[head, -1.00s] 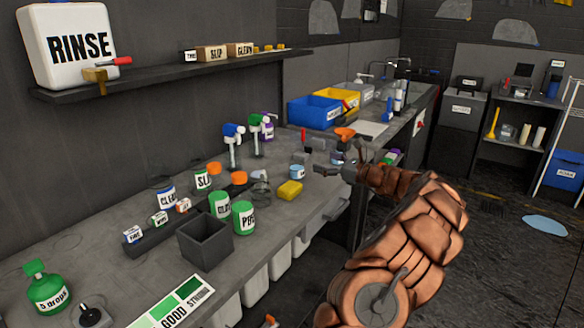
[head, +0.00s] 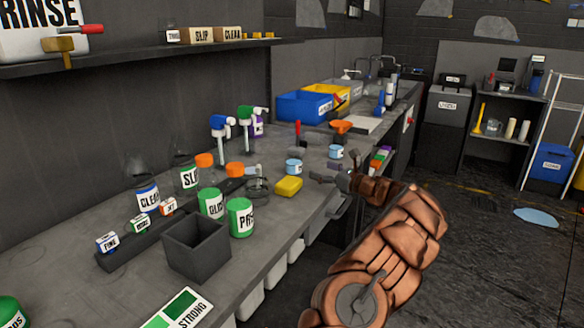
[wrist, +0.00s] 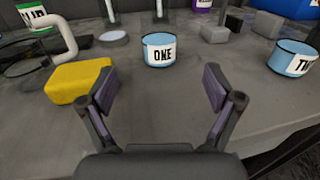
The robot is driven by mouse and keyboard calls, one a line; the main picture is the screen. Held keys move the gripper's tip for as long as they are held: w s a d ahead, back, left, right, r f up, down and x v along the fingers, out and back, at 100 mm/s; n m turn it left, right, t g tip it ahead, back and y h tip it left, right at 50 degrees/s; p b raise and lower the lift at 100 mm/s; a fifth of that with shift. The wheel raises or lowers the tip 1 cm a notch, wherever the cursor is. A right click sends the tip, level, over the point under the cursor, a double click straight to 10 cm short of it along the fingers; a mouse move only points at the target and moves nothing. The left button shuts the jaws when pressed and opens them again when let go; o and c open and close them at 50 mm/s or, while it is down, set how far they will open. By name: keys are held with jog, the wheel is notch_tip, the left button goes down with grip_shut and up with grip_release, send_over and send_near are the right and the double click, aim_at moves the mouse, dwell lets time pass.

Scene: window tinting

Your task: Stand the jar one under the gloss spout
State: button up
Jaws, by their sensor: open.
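Jar one is a small light-blue jar with a white "ONE" label (wrist: 159,52), upright on the bench. In the head view a light-blue jar (head: 293,167) behind the yellow sponge (head: 288,186) appears to be it. My gripper (wrist: 160,88) is open and empty, its fingers spread left and right, with the jar ahead of the gap and apart from both. In the head view my gripper (head: 334,172) is at the bench's front edge. Two pump spouts, one blue-headed (head: 222,126) and one green-headed (head: 251,113), stand behind. I cannot read which is gloss.
A second blue jar, partly showing "TW" (wrist: 293,58), stands to the right. The yellow sponge (wrist: 78,80) lies close by my left finger. Grey blocks (wrist: 214,33) sit behind. A dark open box (head: 197,250) and several labelled pots stand left. Bare bench lies before jar one.

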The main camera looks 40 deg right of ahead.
aim_at(300, 163)
jog(key=w, duration=0.6)
jog(key=shift+w+a, duration=0.3)
jog(key=shift+a, duration=0.05)
jog(key=w, duration=0.3)
jog(key=shift+w+a+f+p, duration=0.15)
jog(key=shift+a+p, duration=0.1)
jog(key=shift+p, duration=0.15)
jog(key=shift+w, duration=0.65)
jog(key=c, duration=1.4)
jog(key=shift+r, duration=5.1)
